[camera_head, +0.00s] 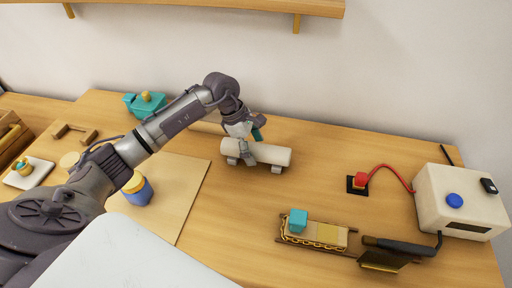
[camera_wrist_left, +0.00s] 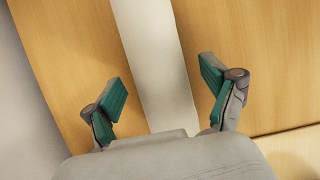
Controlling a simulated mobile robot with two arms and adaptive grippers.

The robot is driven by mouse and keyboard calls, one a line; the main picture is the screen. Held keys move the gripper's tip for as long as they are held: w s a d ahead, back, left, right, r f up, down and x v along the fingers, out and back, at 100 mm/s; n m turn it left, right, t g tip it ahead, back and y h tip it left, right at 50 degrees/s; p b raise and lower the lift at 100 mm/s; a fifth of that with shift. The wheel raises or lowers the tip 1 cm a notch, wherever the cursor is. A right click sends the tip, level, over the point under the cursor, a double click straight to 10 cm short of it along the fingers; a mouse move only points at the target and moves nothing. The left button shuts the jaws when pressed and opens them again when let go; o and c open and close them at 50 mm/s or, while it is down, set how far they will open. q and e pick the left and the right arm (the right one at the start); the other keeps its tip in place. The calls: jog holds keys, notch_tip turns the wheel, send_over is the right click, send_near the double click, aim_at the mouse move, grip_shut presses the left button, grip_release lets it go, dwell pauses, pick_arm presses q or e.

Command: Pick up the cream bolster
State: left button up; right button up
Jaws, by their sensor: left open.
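In the left wrist view the bolster (camera_wrist_left: 160,65) runs between the two teal finger pads of my open left gripper (camera_wrist_left: 163,92). There is a gap on each side, and the pads do not appear to touch it. In the head view my gripper hides part of the bolster. My right gripper is not in view.
A red button (camera_head: 361,179) on a black base is wired to a white box (camera_head: 460,202) at the right. A teal cube (camera_head: 298,220) sits on a chain-edged tray (camera_head: 327,233) in front. A teal container (camera_head: 140,106) stands back left. The table between bolster and button is clear.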

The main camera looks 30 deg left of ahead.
pick_arm(q)
jog(key=shift+d+f, duration=0.1)
jog(key=shift+f, duration=0.2)
jog(key=c, duration=1.4)
jog(key=shift+r, duration=0.15)
